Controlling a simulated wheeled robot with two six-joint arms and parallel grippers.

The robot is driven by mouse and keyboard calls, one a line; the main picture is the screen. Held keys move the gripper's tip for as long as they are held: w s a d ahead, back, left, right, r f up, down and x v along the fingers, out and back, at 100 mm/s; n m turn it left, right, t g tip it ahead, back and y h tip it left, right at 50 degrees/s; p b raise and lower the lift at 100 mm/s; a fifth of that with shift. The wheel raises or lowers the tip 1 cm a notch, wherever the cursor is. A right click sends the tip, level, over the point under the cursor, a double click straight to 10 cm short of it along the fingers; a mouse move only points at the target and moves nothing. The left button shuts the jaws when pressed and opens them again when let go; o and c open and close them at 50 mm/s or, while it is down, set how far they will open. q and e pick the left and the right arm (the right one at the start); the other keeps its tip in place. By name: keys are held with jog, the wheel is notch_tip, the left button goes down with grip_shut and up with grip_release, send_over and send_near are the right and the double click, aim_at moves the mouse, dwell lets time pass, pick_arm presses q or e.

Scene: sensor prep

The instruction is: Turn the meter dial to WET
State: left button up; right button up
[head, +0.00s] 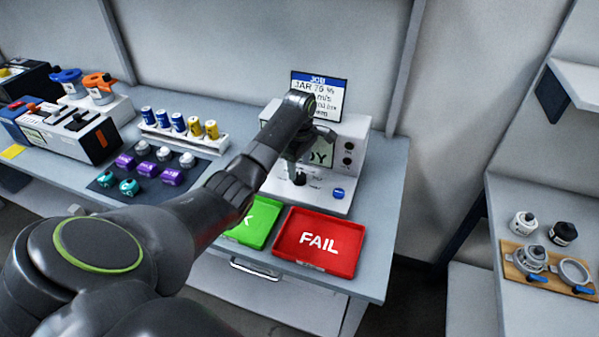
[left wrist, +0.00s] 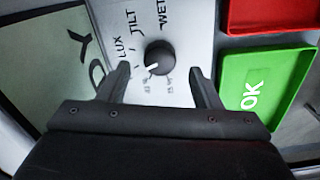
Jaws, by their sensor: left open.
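The meter (head: 350,150) is a white box with a screen, standing at the back of the bench. Its black round dial (left wrist: 159,58) shows in the left wrist view on a pale panel with LUX, TILT, WET and smaller labels. The dial's white mark points down-left in that view, toward small lettering and away from the WET label (left wrist: 165,14). My left gripper (head: 302,160) is over the meter's front. In the left wrist view the left gripper (left wrist: 158,88) is open, its fingers on either side below the dial, with gaps visible. My right gripper is out of view.
A red FAIL tray (head: 318,264) and a green OK tray (left wrist: 228,75) lie in front of the meter. A blue button (head: 338,193) sits right of the dial. A job card (head: 328,90) is behind.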

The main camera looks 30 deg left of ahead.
aim_at(300, 175)
pick_arm(q)
jog(key=shift+f, duration=1.55)
jog(key=c, duration=1)
